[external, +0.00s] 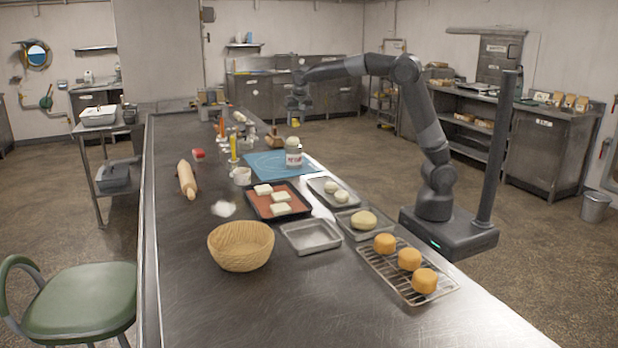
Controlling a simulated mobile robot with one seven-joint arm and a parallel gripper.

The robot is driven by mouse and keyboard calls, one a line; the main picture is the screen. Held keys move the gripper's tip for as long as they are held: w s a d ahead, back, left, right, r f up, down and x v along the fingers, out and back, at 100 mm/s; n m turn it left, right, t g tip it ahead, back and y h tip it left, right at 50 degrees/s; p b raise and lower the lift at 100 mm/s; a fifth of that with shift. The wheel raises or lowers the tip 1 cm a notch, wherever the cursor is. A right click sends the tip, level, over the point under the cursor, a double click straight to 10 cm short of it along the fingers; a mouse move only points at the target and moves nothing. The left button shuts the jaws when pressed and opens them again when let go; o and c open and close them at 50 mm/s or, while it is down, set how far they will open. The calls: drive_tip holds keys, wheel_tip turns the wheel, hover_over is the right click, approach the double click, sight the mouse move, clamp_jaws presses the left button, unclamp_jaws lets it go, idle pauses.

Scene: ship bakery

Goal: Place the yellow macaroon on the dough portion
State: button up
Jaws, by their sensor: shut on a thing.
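My gripper (299,104) hangs at the end of my outstretched arm, high above the far part of the steel counter. A large round pale dough piece (363,220) sits on a small metal tray (347,231). Two smaller pale dough balls (341,196) lie on another tray (318,186) behind it. I cannot tell which of these is the dough portion. My gripper is well apart from all of them.
Nearby are a tray of pale squares (281,209), an empty tray (312,236), a wicker basket (240,247), a rack of orange cakes (409,259), a mug (241,176) and a rolling pin (187,180). The counter's near end is clear.

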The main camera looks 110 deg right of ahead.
sight(293, 137)
drive_tip(key=shift+w+a+f, duration=0.2)
drive_tip(key=shift+w+f, duration=0.2)
drive_tip(key=shift+w, duration=0.2)
drive_tip(key=shift+f, duration=1.95)
drive_tip(key=shift+f, duration=0.15)
drive_tip(key=o, duration=0.7)
drive_tip(key=v, duration=1.2)
